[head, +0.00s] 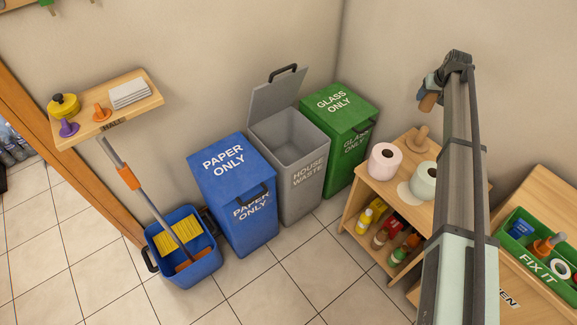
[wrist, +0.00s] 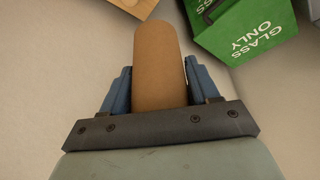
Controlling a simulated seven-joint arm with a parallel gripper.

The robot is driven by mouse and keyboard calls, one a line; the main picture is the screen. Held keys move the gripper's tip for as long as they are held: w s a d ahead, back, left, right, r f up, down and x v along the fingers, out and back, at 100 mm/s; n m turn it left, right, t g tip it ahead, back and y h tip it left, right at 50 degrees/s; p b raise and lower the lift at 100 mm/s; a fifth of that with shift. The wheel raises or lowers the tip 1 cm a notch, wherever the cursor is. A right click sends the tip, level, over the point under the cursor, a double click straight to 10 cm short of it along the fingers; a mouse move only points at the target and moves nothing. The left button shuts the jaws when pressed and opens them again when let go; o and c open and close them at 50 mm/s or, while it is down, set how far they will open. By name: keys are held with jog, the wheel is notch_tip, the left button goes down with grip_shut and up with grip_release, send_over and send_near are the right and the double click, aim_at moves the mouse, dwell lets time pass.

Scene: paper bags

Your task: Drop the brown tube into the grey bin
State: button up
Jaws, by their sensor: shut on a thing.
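The brown tube (wrist: 160,65) is a plain cardboard cylinder held between the two blue fingers of my gripper (wrist: 161,88) in the wrist view. In the head view my gripper (head: 428,92) is at the upper right, high above the wooden shelf, with the brown tube (head: 428,102) showing small in it. The grey bin (head: 290,165), marked HOUSE WASTE, stands on the floor left of my gripper. Its lid (head: 278,95) is tilted up and its mouth is open. Its bottom is hard to make out.
A blue PAPER ONLY bin (head: 228,180) and a green GLASS ONLY bin (head: 345,108), both closed, flank the grey bin. A wooden shelf (head: 392,190) with two paper rolls stands below my arm. A blue mop bucket (head: 183,262) is at the left.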

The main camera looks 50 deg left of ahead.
jog(key=s+a+f+n+g, duration=0.1)
jog(key=s+a+f+n, duration=0.1)
jog(key=s+a+f, duration=0.7)
jog(key=s+a+f+n, duration=0.2)
jog(key=s+a+f, duration=0.1)
jog(key=s+a, duration=1.15)
jog(key=s+a+f+n+g, duration=0.1)
jog(key=s+a+f, duration=0.65)
jog(key=s, duration=0.65)
jog(key=shift+w+a+f+m+t, duration=0.2)
jog(key=shift+w+a+m+t, duration=0.15)
jog(key=shift+a+m, duration=0.5)
jog(key=shift+w+a+f+m+t, duration=0.25)
jog(key=shift+w+a+m+t, duration=0.1)
jog(key=shift+a+m, duration=0.5)
jog(key=shift+w+a+f+m+t, duration=0.2)
jog(key=shift+w+a+m+t, duration=0.15)
jog(key=shift+a+m, duration=0.5)
jog(key=shift+d+f, duration=0.1)
jog(key=shift+d, duration=0.1)
jog(key=shift+f, duration=2.85)
jog(key=o, duration=1.1)
